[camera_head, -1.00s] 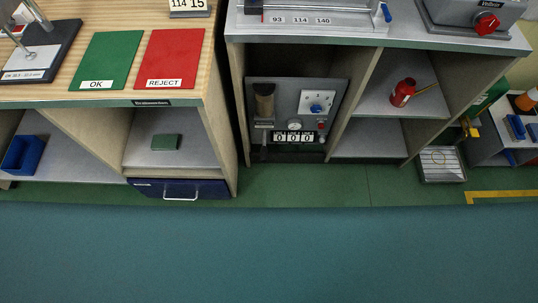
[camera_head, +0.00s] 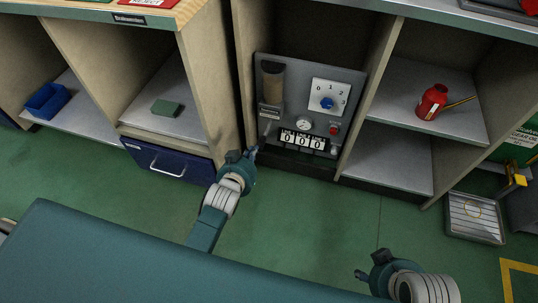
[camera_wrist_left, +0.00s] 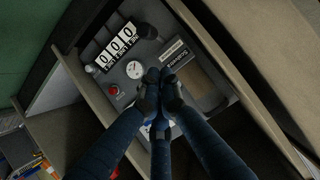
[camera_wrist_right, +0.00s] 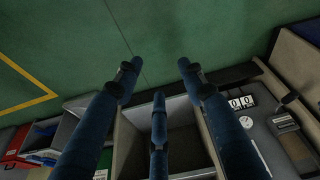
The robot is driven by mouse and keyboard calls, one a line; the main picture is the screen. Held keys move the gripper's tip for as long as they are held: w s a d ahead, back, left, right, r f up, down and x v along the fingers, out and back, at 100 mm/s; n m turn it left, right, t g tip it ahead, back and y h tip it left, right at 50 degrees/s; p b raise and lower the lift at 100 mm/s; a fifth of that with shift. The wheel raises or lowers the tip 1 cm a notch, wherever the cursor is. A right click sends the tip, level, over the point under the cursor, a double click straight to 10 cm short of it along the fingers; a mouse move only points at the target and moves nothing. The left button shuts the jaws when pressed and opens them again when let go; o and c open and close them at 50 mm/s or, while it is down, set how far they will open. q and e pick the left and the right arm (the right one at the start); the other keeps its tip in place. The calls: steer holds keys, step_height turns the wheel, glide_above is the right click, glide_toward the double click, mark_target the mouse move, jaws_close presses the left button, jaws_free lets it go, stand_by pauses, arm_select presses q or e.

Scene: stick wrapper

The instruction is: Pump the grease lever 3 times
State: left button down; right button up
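The grease panel (camera_head: 345,77) stands in the middle cubby, with a brown cylinder (camera_head: 272,80), a dial, a gauge and three counters (camera_head: 302,142) reading 0. The grease lever (camera_head: 267,128) sticks out at the panel's lower left; its dark end (camera_wrist_left: 147,31) shows in the left wrist view. My left gripper (camera_head: 252,152) is in front of the panel, near the lever's end; contact cannot be told. In the left wrist view its fingertips (camera_wrist_left: 160,74) are together with nothing seen between them. My right gripper (camera_head: 363,274) is low at the right, away from the panel; its fingers (camera_wrist_right: 159,66) are spread and empty.
Wooden cubby walls (camera_head: 217,75) stand close on both sides of the panel. A red bottle (camera_head: 432,101) is on the right shelf, a blue drawer (camera_head: 170,161) at the left. A metal tray (camera_head: 474,218) lies on the floor at right. The green floor (camera_head: 320,218) in front is clear.

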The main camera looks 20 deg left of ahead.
mark_target(260, 145)
arm_select(q)
steer(key=shift+w+d+r+t, duration=0.15)
steer(key=shift+w+r+t, duration=0.1)
steer(key=shift+r, duration=0.3)
steer(key=shift+w+d+r+t, duration=0.15)
steer(key=shift+w+r, duration=0.1)
steer(key=shift+r, duration=0.25)
arm_select(e)
steer(key=shift+s+d+r, duration=0.25)
steer(key=shift+r, duration=0.2)
steer(key=shift+s+d+r, duration=0.25)
steer(key=shift+r, duration=0.15)
arm_select(q)
steer(key=shift+w+f, duration=0.1)
